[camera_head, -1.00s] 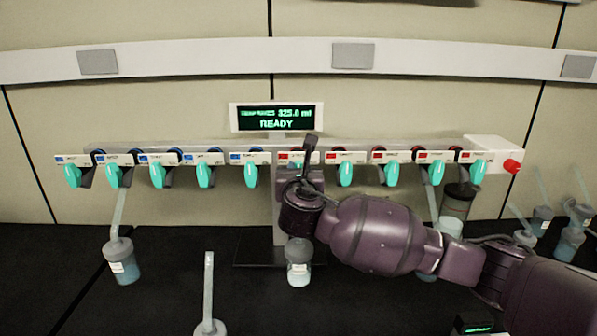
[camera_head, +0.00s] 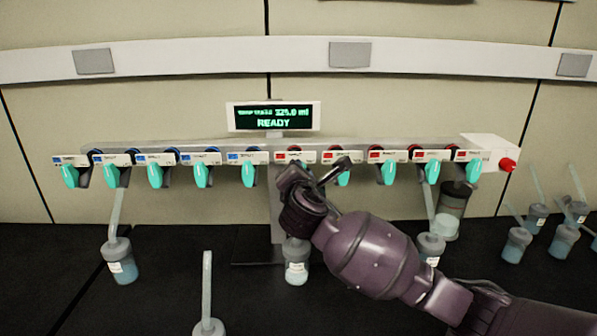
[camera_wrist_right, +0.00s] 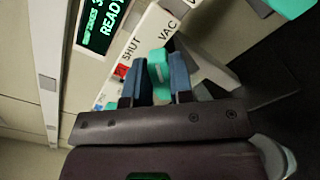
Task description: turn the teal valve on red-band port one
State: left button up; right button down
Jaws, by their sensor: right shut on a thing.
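A row of teal valves hangs from a grey manifold bar (camera_head: 220,146), blue-band labels on the left half, red-band labels on the right. The first red-band label (camera_head: 294,157) is visible above my right gripper (camera_head: 313,182), which hides that port's valve in the head view. In the right wrist view my right gripper (camera_wrist_right: 157,82) is shut on a teal valve (camera_wrist_right: 158,68), its blue-grey fingers on either side of the handle. A red-marked label beside the valve reads SHUT and VAC (camera_wrist_right: 168,29). My left gripper is not in view.
A display (camera_head: 275,117) reading READY stands above the manifold. Neighbouring teal valves (camera_head: 248,174) sit close on both sides. Flasks (camera_head: 296,262) stand or hang below, and several more (camera_head: 563,238) stand at the right. A red knob (camera_head: 508,164) is at the manifold's right end.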

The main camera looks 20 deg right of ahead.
jog(key=shift+d+f+m, duration=0.1)
jog(key=shift+f+m, duration=0.15)
jog(key=shift+m, duration=1.25)
jog(key=c, duration=1)
grip_release()
jog(key=shift+s, duration=0.1)
jog(key=b+v, duration=0.1)
jog(key=v, duration=0.9)
jog(key=shift+s, duration=0.4)
jog(key=shift+r, duration=0.1)
